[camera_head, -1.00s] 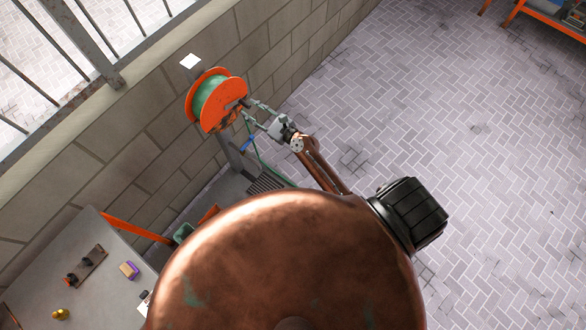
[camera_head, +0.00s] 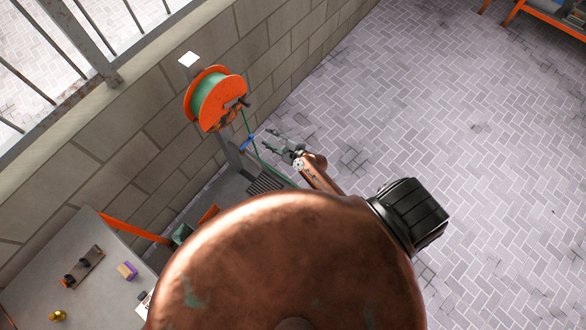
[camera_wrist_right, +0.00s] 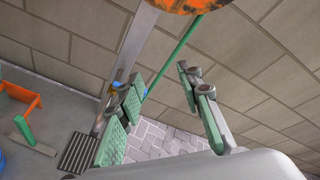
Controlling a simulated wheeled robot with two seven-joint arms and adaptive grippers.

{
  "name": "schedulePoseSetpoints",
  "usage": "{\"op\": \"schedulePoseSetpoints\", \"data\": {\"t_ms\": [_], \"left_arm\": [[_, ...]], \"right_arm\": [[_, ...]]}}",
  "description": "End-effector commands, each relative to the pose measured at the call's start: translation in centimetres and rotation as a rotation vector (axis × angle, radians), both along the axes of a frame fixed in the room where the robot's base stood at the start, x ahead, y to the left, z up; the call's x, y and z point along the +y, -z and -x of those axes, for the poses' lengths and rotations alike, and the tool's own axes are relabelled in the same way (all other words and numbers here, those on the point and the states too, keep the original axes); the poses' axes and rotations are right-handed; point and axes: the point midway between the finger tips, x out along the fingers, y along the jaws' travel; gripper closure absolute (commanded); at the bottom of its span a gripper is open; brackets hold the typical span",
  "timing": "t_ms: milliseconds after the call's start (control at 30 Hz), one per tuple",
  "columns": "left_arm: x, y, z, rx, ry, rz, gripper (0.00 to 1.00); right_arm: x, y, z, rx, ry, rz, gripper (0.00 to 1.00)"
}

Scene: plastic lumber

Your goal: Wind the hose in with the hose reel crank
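The orange hose reel (camera_head: 217,99) with green hose wound on it is mounted on a grey post by the block wall. Its dark crank handle (camera_head: 243,102) shows at the right side of the reel. The green hose (camera_head: 252,135) hangs from the reel to the floor. My right gripper (camera_head: 270,139) is open and empty, below and to the right of the reel, apart from the crank. In the right wrist view the open fingers (camera_wrist_right: 155,98) have the hose (camera_wrist_right: 178,52) beyond them and the reel's orange edge (camera_wrist_right: 180,5) at the top. My left gripper is not in view.
A blue piece (camera_head: 247,143) is on the hose near the post (camera_head: 231,152). A floor grate (camera_head: 265,182) lies below. A grey table (camera_head: 50,255) with small items stands at lower left. Paved floor to the right is clear.

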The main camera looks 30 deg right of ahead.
Motion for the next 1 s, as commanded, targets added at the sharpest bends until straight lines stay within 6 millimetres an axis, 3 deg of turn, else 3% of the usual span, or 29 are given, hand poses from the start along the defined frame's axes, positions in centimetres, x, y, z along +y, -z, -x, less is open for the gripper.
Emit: {"op": "schedulePoseSetpoints", "data": {"t_ms": [400, 1000], "left_arm": [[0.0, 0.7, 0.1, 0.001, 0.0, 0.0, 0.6], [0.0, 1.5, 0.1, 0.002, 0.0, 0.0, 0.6]], "right_arm": [[-1.2, 7.1, 3.7, 0.07, -0.07, 0.235, 0.67], [-2.9, 16.3, 10.1, 0.169, -0.23, 0.558, 0.67]]}}
